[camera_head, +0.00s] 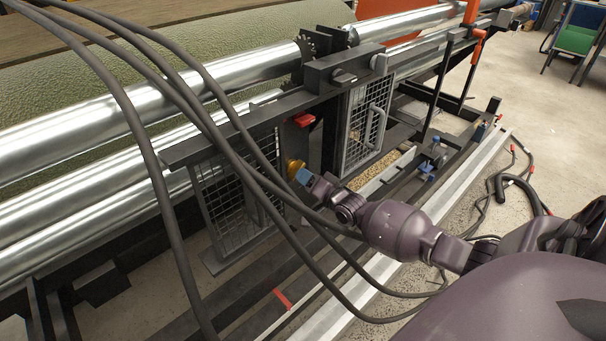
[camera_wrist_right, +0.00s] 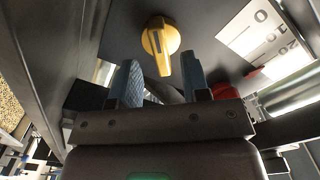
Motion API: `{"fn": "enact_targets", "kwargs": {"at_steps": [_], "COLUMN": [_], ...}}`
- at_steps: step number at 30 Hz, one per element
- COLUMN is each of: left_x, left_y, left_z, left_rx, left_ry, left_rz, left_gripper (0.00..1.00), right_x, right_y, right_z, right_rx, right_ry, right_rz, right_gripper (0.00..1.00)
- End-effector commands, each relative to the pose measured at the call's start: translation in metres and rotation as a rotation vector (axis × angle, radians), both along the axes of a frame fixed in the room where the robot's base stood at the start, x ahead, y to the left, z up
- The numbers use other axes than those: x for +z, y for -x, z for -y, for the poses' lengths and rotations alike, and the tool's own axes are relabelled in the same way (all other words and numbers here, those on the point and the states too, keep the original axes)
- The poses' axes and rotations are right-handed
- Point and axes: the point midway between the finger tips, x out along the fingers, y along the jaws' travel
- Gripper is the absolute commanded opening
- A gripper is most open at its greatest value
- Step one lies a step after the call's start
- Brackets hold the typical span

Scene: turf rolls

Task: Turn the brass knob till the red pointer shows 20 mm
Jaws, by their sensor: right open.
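The brass knob (camera_wrist_right: 160,40), round with a grip bar, sits on a dark panel in the right wrist view. It also shows in the head view (camera_head: 294,167), partly behind my right gripper. My right gripper (camera_head: 303,176) is open, its blue-padded fingers (camera_wrist_right: 162,68) pointing at the knob. The fingers appear below the knob, one to each side, and do not grip it. A white scale plate (camera_wrist_right: 257,32) marked 0, 10 and 20 is right of the knob. Red shows at its lower edge; I cannot read the pointer's position. My left gripper is not in view.
A red part (camera_head: 303,120) sits above the knob on the dark frame. Mesh guards (camera_head: 367,125) stand on both sides. Shiny rollers (camera_head: 75,125) run behind. Dark cables cross the front of the head view.

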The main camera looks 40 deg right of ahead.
Motion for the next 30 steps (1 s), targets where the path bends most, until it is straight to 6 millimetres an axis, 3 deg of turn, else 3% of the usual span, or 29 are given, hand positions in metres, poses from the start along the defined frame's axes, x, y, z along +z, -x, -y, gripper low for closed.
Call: {"fn": "enact_targets", "kwargs": {"at_steps": [9, 15, 30], "left_x": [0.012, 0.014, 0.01], "left_y": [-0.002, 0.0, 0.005], "left_z": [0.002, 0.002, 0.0], "left_rx": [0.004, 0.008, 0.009], "left_ry": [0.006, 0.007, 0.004], "left_rz": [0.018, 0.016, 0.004], "left_gripper": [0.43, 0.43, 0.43], "right_x": [0.003, 0.001, 0.0], "right_y": [0.054, 0.074, 0.081], "right_z": [0.004, 0.006, 0.006], "right_rx": [0.0, 0.001, 0.0], "right_ry": [0.0, 0.0, 0.0], "right_rz": [0.003, 0.001, 0.0], "right_gripper": [0.43, 0.43, 0.43]}}
